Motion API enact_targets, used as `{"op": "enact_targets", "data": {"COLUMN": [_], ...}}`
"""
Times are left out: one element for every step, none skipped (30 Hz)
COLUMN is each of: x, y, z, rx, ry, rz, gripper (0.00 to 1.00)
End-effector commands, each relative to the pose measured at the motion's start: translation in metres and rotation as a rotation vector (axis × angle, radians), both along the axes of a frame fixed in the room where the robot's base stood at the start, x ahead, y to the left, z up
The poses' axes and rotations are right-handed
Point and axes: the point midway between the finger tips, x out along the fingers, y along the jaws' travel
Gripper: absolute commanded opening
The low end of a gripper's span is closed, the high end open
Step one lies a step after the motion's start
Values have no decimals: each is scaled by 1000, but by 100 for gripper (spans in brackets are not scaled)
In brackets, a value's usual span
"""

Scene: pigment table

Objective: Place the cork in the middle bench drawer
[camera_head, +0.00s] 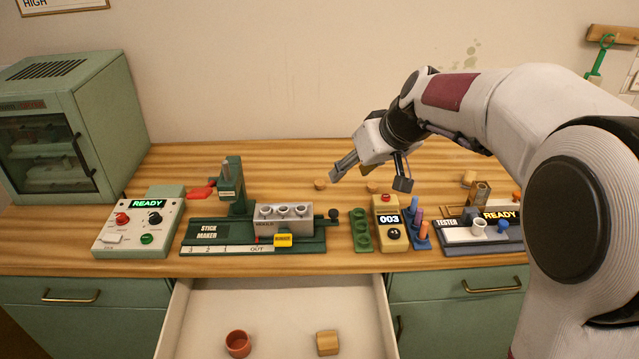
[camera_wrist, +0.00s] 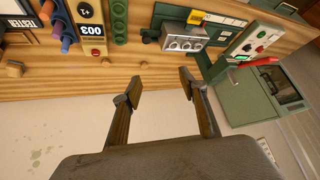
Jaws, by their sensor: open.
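The middle bench drawer (camera_head: 280,308) is pulled open at the front of the bench. A tan, cork-like piece (camera_head: 327,342) sits inside it on the right, clear of my gripper. Smaller tan pieces (camera_head: 320,184) lie at the back of the benchtop; I cannot tell whether any of these is a cork. My gripper (camera_head: 371,178) is open over the back of the bench, with nothing between its fingers. In the wrist view my gripper (camera_wrist: 156,90) also shows spread and empty, and the drawer cannot be made out there.
A reddish-brown cup (camera_head: 238,343) stands in the drawer, left of the tan piece. The stick maker (camera_head: 210,232), counter (camera_head: 388,238) and tester (camera_head: 458,236) line the benchtop. A green cabinet (camera_head: 105,125) stands at left. The space above the drawer is clear.

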Motion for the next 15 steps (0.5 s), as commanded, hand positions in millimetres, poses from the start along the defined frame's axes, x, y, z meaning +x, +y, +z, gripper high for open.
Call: {"op": "enact_targets", "data": {"x": [12,18,26,32,39,47,53,59,67,73,79,87,93,98,106], "y": [1,2,2,3,4,5,5,6,6,7,7,8,8,9,9], "z": [-6,-9,-13,-16,-19,-23,-26,-30,-34,-38,-42,-46,-51,-54,-60], "rx": [2,4,5,7,7,8,9,10,11,12,12,12,13,13,14], "ry": [-3,-7,-12,-16,-19,-24,-29,-31,-38,-41,-46,-52,-55,-60,-64], "rz": [7,12,18,23,28,34,39,43,49,53,57,63,67,72,76], "gripper": [42,42,42,42,42,42,42,42,42,42,42,42,42,42,42]}}
